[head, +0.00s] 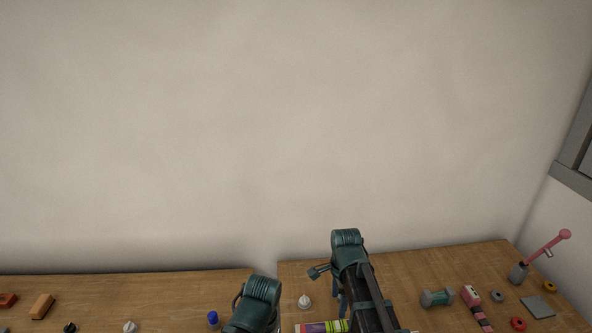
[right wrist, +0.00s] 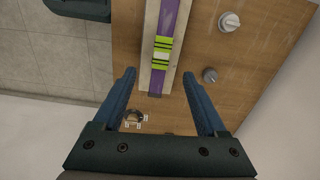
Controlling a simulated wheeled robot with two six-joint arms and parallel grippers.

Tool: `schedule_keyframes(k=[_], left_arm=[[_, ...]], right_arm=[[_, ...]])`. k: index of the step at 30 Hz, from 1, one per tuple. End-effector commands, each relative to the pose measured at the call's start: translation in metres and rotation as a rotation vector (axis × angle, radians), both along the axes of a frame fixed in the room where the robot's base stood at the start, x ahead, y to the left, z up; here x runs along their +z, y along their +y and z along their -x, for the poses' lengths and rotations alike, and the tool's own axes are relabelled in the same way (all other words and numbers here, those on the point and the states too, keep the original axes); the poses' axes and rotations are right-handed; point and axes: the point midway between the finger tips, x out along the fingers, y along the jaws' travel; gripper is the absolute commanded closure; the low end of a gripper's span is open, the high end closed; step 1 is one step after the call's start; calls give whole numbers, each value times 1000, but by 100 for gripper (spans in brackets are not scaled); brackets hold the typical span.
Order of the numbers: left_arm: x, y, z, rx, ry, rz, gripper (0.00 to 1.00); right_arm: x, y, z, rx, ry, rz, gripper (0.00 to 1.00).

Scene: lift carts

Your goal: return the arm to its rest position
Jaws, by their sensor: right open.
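My right arm (head: 347,250) stands over the right wooden table top in the head view, its dark teal links raised. In the right wrist view my right gripper (right wrist: 158,75) is open, its two blue fingers apart and pointing down over the table. The box also shows in the head view (head: 322,327), low and partly hidden by my arm. My left arm (head: 257,303) shows at the bottom centre; its gripper is out of view.
The right table (head: 400,273) holds a green-ended cylinder (head: 437,298), a pink item (head: 472,296), a pink-handled tool (head: 545,246), several rings and a grey slab (head: 537,306). The left table (head: 150,290) holds blocks (head: 41,306) and a blue-capped bottle (head: 213,319). A bare wall stands behind.

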Motion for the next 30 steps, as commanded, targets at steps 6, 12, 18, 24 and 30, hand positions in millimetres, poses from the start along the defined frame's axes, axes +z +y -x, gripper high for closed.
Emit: schedule_keyframes(k=[6, 12, 18, 24, 30], left_arm=[[-40, 0, 0, -4, 0, -1, 24], [-73, 0, 0, -8, 0, -2, 24], [-92, 0, 0, -11, 1, -2, 24], [-97, 0, 0, -12, 0, -3, 24], [-97, 0, 0, -12, 1, -2, 24]], right_arm=[[-40, 41, 47, 541, 22, 24, 25], [-72, 75, 95, 1161, 62, 45, 25], [-91, 94, 127, 1603, 98, 51, 25], [-96, 99, 139, 1788, 116, 53, 25], [-95, 100, 139, 1805, 117, 52, 25]])
